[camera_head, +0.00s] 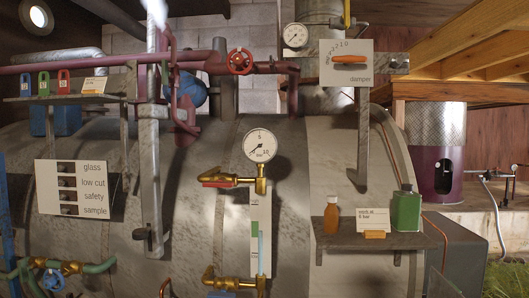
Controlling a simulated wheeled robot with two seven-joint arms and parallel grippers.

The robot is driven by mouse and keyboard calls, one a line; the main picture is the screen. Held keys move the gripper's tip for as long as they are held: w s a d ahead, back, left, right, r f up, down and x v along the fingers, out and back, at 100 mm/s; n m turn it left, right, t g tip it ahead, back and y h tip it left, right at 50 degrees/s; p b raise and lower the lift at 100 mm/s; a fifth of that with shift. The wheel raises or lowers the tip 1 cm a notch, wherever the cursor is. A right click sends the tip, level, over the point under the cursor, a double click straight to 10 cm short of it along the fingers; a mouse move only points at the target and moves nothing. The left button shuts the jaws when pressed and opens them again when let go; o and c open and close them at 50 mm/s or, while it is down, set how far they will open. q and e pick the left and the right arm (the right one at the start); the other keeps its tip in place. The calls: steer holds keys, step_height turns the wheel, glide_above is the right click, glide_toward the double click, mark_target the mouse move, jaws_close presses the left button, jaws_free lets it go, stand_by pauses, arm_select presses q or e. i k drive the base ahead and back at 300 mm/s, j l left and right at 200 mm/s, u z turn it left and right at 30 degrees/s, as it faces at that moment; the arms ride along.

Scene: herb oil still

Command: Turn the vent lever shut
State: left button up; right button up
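No lever in view carries a readable "vent" label, so I cannot tell for certain which is the vent lever. A brass valve (241,181) with a red lever (216,184) sits below the round pressure gauge (260,145); its lever points left, roughly level. A lower brass valve (232,282) is partly cut off by the bottom edge. An orange damper lever (350,59) lies level on a white scale plate (346,72). A grey upright pipe (149,170) has a pale, bright streak above it. Neither of my grippers is in view.
A shelf (374,240) on the right holds an orange bottle (332,219) and a green canister (406,211). A red handwheel (240,61) sits on the purple pipe.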

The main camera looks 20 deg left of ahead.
mark_target(166, 74)
steer(key=u, duration=1.25)
